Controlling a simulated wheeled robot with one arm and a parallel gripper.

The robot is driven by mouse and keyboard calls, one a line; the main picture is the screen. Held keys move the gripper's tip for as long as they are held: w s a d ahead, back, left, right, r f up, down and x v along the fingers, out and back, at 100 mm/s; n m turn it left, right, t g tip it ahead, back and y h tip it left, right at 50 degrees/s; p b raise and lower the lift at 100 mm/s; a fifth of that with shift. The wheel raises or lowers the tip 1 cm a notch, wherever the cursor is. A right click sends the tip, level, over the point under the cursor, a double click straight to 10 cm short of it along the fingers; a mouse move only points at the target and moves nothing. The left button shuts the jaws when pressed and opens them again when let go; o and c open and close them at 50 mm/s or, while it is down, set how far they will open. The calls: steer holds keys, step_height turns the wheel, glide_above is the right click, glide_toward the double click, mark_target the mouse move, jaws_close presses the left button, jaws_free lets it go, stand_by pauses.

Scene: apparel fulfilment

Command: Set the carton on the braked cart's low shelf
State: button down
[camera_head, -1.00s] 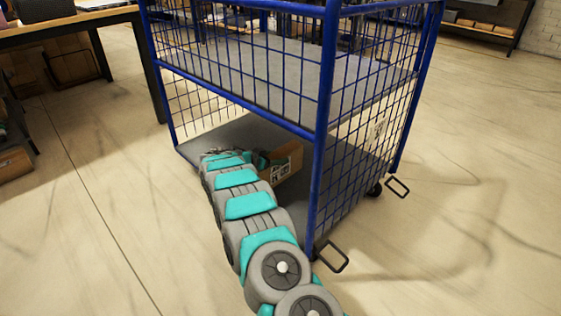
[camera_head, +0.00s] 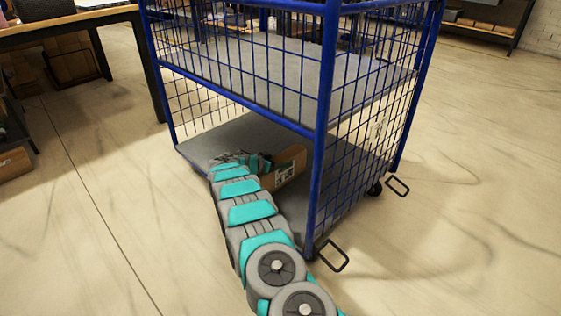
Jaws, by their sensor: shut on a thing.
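The blue wire cart (camera_head: 318,155) stands in the middle of the head view, with a grey low shelf (camera_head: 205,147) and a grey upper shelf. The brown carton (camera_head: 287,169) is inside the low bay, just behind the near blue post, with a printed label on its near side. My gripper (camera_head: 262,163) is at the carton's left end and shut on it; the fingertips are mostly hidden by my arm. I cannot tell whether the carton's underside touches the shelf.
The cart's near corner post and mesh side stand right of my arm. Black brake pedals (camera_head: 332,255) stick out at its base. A table (camera_head: 75,22) with boxes beneath stands at the left. The low shelf's left part is bare.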

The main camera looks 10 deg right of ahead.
jaws_free()
steer(key=shift+r, duration=0.1)
steer(key=shift+s+a+r, duration=0.1)
steer(key=shift+a, duration=0.1)
steer(key=v, duration=1.1)
steer(key=shift+s+a+r+p, duration=0.1)
steer(key=shift+s+a+p, duration=0.1)
steer(key=shift+p, duration=0.1)
